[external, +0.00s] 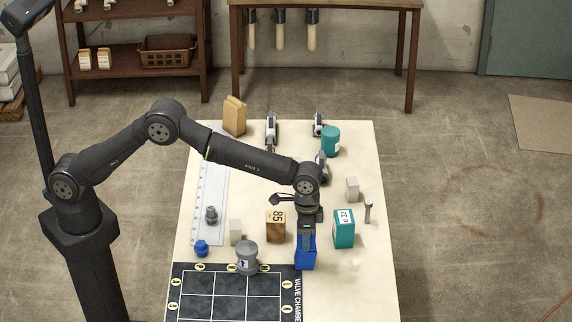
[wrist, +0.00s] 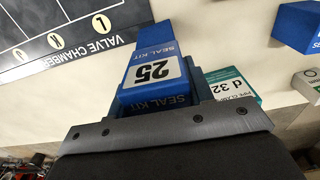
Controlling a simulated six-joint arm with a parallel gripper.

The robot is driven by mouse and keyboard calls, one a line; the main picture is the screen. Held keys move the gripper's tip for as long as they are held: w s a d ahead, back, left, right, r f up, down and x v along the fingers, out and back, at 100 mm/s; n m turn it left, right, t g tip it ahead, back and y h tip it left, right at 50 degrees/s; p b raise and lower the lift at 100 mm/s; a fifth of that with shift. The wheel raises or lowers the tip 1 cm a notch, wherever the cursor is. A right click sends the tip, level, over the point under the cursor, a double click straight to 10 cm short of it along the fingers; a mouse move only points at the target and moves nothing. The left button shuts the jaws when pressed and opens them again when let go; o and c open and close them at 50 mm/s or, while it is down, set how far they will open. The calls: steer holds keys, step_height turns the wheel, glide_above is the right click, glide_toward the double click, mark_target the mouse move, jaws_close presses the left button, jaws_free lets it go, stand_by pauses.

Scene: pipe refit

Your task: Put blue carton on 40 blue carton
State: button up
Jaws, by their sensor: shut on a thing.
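A blue carton (external: 305,255) is between the fingers of my gripper (external: 306,236) near the front middle of the table. In the wrist view, the held carton (wrist: 150,72) has a white label reading 25 and the words SEAL KIT. My gripper (wrist: 162,92) is shut on it there. I cannot tell whether its base touches the table. A second blue carton (wrist: 296,26) stands at the upper right of the wrist view, cut off by the edge. Its number is not readable. I cannot make out this second carton in the external view.
A teal carton (external: 343,229) marked d 32 stands close right of my gripper. A brown 85 block (external: 276,226) and grey fitting (external: 247,257) are to the left. The black valve chamber mat (external: 233,294) lies at front left. The table's front right is bare.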

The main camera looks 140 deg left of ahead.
steer(key=o, duration=1)
steer(key=shift+f, duration=0.1)
step_height(320, 180, up, 13)
step_height(320, 180, down, 13)
steer(key=shift+f, duration=0.1)
steer(key=shift+r, duration=1.35)
